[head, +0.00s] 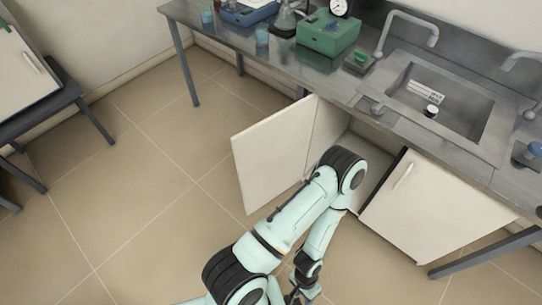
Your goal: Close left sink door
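The left sink door (272,155) is a white panel standing wide open, swung out to the left of the cabinet under the sink. The cabinet's interior (372,146) shows beside it, partly covered by my arm. The right sink door (416,205) is shut, with a pale bar handle (403,176). My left arm rises from the bottom and bends in front of the cabinet opening, right of the open door. My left gripper (298,297) is at the bottom edge, partly cut off; its finger opening is unclear. My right gripper is out of view.
A metal counter (353,88) with a sink (440,100) runs above the cabinet. It carries a green device (328,36), a flask and beakers. A small dark table (63,92) stands at the left. The tiled floor left of the door is clear.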

